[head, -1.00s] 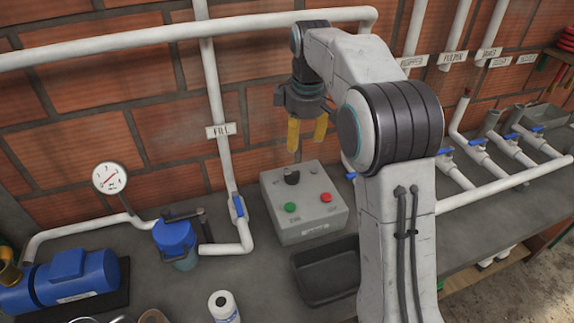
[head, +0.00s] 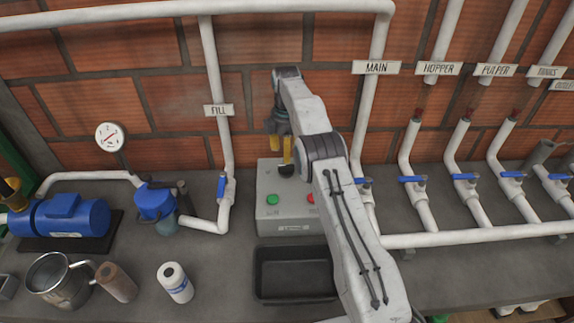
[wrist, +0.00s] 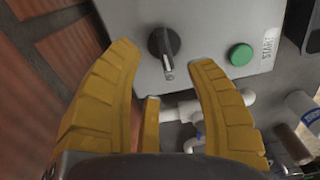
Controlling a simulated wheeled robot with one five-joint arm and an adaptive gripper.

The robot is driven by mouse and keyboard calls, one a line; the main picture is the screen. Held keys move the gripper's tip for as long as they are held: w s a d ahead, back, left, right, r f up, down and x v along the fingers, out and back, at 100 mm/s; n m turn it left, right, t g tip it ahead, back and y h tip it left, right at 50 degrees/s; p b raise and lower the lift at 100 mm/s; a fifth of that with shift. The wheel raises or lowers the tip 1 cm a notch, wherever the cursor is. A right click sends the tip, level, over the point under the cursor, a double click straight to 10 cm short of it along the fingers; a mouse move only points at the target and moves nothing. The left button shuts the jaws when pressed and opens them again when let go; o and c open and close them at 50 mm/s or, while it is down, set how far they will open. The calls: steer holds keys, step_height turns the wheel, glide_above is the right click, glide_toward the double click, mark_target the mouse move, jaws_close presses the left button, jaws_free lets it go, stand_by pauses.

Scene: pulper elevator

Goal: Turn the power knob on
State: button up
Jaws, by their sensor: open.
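The black power knob (wrist: 164,42) is on the top face of the grey control box (wrist: 220,30), and its pointer with a light tip shows in the wrist view. In the head view the knob (head: 286,170) is at the back of the box (head: 285,212), partly behind a yellow finger. My gripper (wrist: 165,75) has its yellow fingers spread, with nothing between them. The knob appears beyond the fingertips, between them in the picture; I see no contact. In the head view my gripper (head: 280,152) is just above the knob.
A green button (head: 272,199) and a red button (head: 311,198) sit on the box's front part. A black tray (head: 293,275) is in front. The fill pipe with its blue valve handle (head: 221,188) stands left, and the main pipe (head: 378,45) right. The brick wall is close behind.

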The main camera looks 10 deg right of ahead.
mark_target(286, 165)
steer(key=shift+f, duration=3.3)
steer(key=shift+o, duration=0.2)
jaws_close()
